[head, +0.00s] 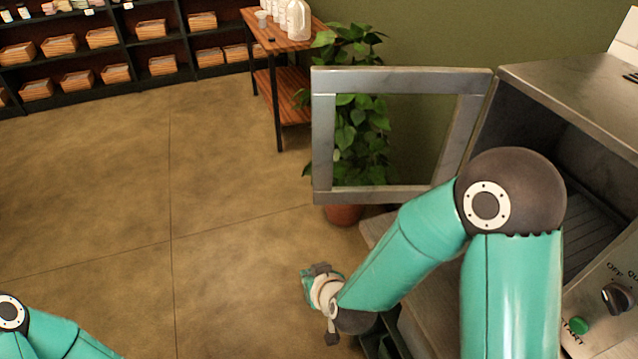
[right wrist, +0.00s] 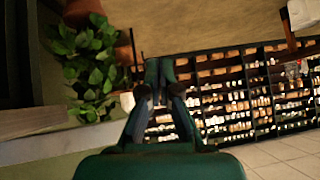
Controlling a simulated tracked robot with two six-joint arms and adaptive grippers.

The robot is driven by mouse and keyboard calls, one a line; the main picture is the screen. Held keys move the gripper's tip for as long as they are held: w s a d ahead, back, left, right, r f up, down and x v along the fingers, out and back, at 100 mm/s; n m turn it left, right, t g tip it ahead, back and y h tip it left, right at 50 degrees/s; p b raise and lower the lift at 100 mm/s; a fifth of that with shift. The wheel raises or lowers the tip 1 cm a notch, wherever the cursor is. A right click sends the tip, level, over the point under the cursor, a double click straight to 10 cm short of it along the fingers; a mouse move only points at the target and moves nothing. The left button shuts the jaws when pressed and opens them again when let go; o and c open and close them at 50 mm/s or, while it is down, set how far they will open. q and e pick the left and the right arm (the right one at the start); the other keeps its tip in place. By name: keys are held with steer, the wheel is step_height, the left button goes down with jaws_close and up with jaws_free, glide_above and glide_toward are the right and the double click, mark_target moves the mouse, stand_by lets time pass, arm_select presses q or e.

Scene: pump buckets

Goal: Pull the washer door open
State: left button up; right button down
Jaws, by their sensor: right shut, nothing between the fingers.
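The washer door (head: 323,140), a grey metal frame around a see-through pane, stands swung wide open on the left side of the grey washer (head: 590,85). The dark inside of the washer shows behind my right arm. My right gripper (head: 310,284) is below and in front of the door, apart from it, over the floor. In the right wrist view its fingers (right wrist: 160,75) are together with nothing between them. My left arm shows only at the lower left of the head view, and its gripper is out of view.
A control panel with a dark knob (head: 617,298) and green start button (head: 578,325) is at the lower right. A potted plant (head: 360,130) stands behind the door. A wooden table (head: 284,105) with bottles and shelves with baskets (head: 115,72) are farther back. The left floor is clear.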

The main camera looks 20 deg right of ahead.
mark_target(315, 149)
step_height(315, 149, up, 12)
steer(key=w+t+h+b, duration=0.2)
steer(key=t+b, duration=0.2)
steer(key=t, duration=0.2)
arm_select(q)
step_height(315, 149, down, 10)
steer(key=b, duration=0.3)
arm_select(e)
steer(key=s+d+r+m+t+h, duration=0.25)
steer(key=s+r, duration=0.25)
steer(key=r, duration=0.5)
steer(key=shift+h, duration=0.45)
steer(key=p+x, duration=0.6)
steer(key=x, duration=0.7)
steer(key=shift+w, duration=0.2)
arm_select(q)
step_height(315, 149, up, 7)
